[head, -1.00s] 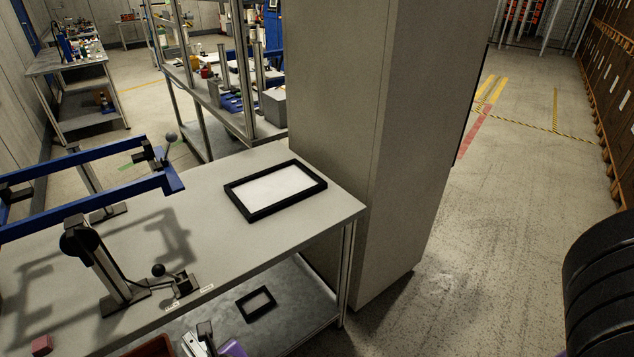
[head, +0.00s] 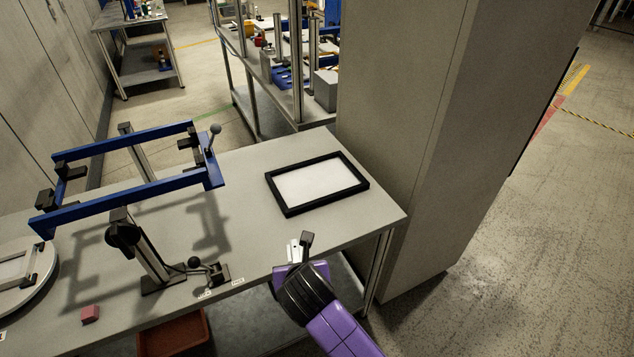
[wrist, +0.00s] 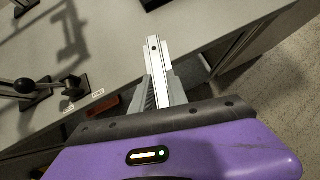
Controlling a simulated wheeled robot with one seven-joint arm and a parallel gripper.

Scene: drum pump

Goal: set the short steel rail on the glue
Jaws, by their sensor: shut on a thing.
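My gripper (head: 299,246) is at the near edge of the grey table in the head view. In the wrist view, my gripper (wrist: 162,92) is shut on the short steel rail (wrist: 156,58), a bright narrow bar with small holes that points away from the jaws. The rail (head: 294,249) shows only as a small light piece in the head view. I cannot make out any glue. A black-rimmed tray (head: 318,184) with a white inside lies flat on the table beyond my gripper, apart from it.
A blue frame (head: 130,175) on posts with black clamps stands on the table's left half. A pink block (head: 90,314) lies near the front edge, and a round white plate (head: 22,275) is at far left. A tall grey cabinet (head: 405,130) stands behind the table's right end.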

